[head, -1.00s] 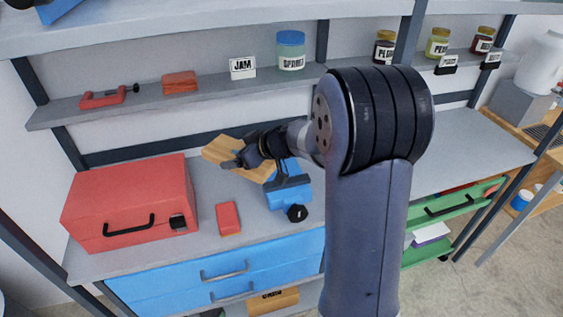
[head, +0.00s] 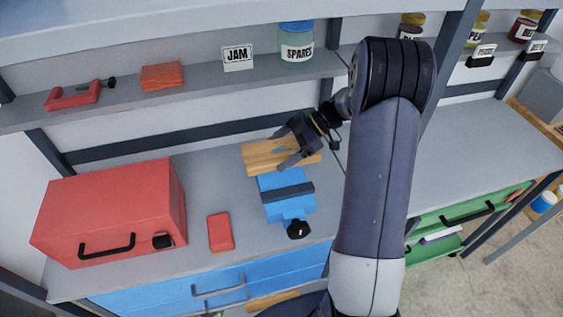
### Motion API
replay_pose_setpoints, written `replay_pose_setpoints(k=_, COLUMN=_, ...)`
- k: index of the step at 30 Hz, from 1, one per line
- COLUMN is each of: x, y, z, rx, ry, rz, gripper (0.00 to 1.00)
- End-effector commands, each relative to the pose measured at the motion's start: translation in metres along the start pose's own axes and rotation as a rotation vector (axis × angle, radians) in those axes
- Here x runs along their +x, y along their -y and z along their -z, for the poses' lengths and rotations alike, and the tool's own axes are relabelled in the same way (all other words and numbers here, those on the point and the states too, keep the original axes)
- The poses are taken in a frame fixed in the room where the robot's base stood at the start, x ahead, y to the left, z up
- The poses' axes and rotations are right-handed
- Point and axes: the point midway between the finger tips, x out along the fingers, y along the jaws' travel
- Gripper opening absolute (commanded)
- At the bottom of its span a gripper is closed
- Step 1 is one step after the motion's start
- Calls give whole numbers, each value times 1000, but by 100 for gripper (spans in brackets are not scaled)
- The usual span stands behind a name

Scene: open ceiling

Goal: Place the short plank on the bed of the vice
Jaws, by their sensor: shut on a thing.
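The short plank (head: 262,158) is a light wooden board in the head view, held level over the back part of the blue vice (head: 284,196). My gripper (head: 283,152) is shut on the plank from the right and above. The plank hides the rear of the vice, and I cannot tell whether it touches the bed. The vice's dark jaw band and black handle knob show in front of the plank.
A red toolbox (head: 112,212) and a small red block (head: 220,232) stand left of the vice on the grey workbench (head: 200,180).

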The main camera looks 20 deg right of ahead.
Motion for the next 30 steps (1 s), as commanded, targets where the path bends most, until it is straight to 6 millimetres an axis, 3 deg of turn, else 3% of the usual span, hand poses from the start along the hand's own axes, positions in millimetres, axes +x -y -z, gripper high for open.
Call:
replay_pose_setpoints(k=14, x=29, y=0, z=-41, rx=2, ry=-2, rz=-1, gripper=47)
replay_pose_setpoints(k=30, x=35, y=0, z=-50, rx=1, ry=0, rz=-2, gripper=47)
